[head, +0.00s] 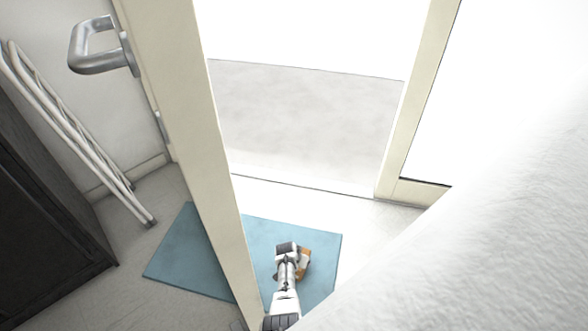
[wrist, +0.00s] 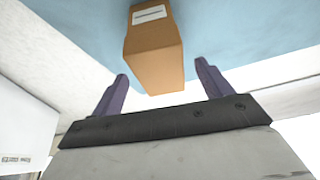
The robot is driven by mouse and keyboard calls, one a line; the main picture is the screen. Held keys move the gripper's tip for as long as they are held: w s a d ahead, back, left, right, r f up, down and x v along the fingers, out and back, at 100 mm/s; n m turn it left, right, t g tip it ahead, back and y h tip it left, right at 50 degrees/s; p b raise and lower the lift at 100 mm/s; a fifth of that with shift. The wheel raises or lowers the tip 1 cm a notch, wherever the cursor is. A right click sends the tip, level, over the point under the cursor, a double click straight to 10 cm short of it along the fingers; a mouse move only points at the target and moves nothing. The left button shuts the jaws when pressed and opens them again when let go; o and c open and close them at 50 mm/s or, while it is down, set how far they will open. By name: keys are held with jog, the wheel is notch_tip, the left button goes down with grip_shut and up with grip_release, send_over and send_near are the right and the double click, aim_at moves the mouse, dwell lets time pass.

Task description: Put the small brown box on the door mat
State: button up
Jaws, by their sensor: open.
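The small brown box (head: 305,255) shows over the blue door mat (head: 187,252) in the head view, partly hidden by my arm. It appears to rest on the mat. In the wrist view the box (wrist: 153,58) has a white label and stands out against the blue mat (wrist: 245,35). My gripper (wrist: 161,70) is open, with one dark finger on each side of the box's near end. Gaps show between the fingers and the box. My gripper (head: 289,248) is over the right part of the mat in the head view.
An open door (head: 195,120) with a metal handle (head: 97,47) crosses over the mat. A white folded rack (head: 75,130) leans at the left beside a dark cabinet (head: 45,200). A white surface (head: 480,230) fills the lower right. Beyond the doorway the floor (head: 305,120) is clear.

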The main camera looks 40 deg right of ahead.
jog(key=p+v, duration=0.3)
jog(key=v, duration=0.4)
dwell(1.5)
